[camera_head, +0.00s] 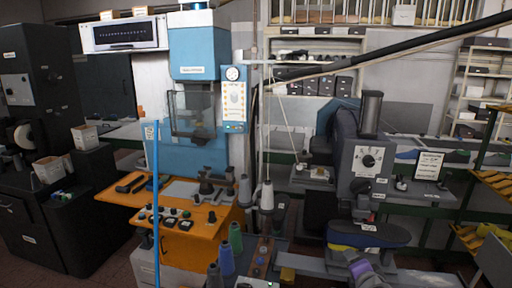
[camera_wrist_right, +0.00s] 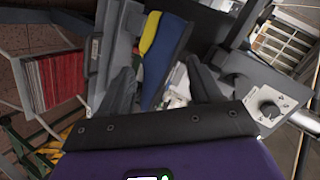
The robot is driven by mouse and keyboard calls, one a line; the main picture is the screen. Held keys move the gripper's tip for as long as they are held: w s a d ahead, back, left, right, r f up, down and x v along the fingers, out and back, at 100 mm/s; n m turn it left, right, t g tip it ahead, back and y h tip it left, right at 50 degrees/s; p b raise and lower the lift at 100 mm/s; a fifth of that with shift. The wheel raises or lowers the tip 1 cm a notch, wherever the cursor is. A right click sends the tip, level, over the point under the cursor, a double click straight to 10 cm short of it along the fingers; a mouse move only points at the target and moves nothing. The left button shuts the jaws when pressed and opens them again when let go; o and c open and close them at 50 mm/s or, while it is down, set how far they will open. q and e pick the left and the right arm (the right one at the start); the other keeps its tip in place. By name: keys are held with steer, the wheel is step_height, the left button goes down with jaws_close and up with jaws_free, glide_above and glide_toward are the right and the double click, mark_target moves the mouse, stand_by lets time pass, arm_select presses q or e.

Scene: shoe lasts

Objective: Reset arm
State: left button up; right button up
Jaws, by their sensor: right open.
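My right gripper (camera_wrist_right: 160,68) shows in the right wrist view with its two dark fingers spread apart. It is open and nothing is held between the fingers. A dark blue and yellow shoe-shaped piece (camera_wrist_right: 166,58) shows beyond the fingertips, apparently clear of them. My left gripper is not in view.
A blue press (camera_head: 195,110) stands behind an orange control console (camera_head: 185,232) at centre left. Thread cones (camera_head: 227,258) stand at bottom centre. A black machine (camera_head: 45,150) fills the left. Shelves (camera_head: 480,90) line the right. A dark diagonal bar crosses the upper right.

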steer(key=s+a+f+n+g+y, duration=0.1)
steer(key=s+a+f+n+g, duration=0.15)
steer(key=f, duration=0.55)
steer(key=s+a+f+n+g+y, duration=0.1)
steer(key=s+a+f+g, duration=0.15)
steer(key=f, duration=0.65)
steer(key=s+a+f+n+g+y, duration=0.1)
steer(key=s+a+f+n, duration=0.15)
steer(key=f, duration=0.55)
steer(key=s+a+f+n+g+y, duration=0.1)
steer(key=s+a+f, duration=0.4)
steer(key=s, duration=0.5)
steer(key=s+a+f+n+g+y, duration=0.1)
steer(key=s+a+f+n+g, duration=0.3)
steer(key=s+f, duration=0.6)
steer(key=shift+s+a+f+g+y, duration=0.3)
steer(key=shift+s+a+g, duration=0.35)
steer(key=shift+g, duration=0.25)
steer(key=shift+d, duration=0.15)
